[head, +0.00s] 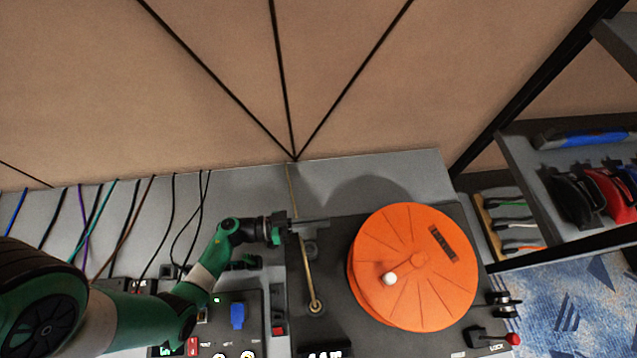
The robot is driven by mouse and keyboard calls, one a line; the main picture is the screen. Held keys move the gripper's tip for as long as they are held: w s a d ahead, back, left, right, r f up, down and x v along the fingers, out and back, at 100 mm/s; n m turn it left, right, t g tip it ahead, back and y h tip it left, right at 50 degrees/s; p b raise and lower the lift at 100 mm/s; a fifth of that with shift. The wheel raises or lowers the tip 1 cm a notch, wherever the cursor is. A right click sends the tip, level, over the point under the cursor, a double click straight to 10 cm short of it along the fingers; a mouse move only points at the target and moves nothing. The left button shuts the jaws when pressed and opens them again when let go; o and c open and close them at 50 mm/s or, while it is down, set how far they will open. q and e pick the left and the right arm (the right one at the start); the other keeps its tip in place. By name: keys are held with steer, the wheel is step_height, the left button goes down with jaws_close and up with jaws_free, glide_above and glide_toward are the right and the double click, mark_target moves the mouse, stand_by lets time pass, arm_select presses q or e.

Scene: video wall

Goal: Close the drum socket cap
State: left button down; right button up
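The orange drum (415,265) lies on a dark base plate (335,255), with a white knob (390,279) and a dark slotted strip (443,244) on its face. I cannot make out for sure which part is the socket cap. My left gripper (318,224) is at the far left corner of the base plate, left of the drum and apart from it. Its fingers show as a thin grey bar, seen edge-on, so its opening is unclear. My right gripper is not in view.
A brass-coloured lever (312,285) stands left of the drum. A red-tipped lever (512,339) is at the lower right. A panel with a blue plug (237,315) is under my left arm. Several cables hang at the back left. A shelf (560,180) with tools stands right.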

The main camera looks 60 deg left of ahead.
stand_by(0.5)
arm_select(q)
steer(key=m+p, duration=0.1)
steer(key=d+m, duration=0.1)
steer(key=shift+s+d+r+m+p, duration=0.15)
steer(key=shift+s+r+m+p, duration=0.05)
steer(key=shift+s+m+p, duration=0.2)
steer(key=c, duration=1.1)
jaws_free()
steer(key=shift+o, duration=0.2)
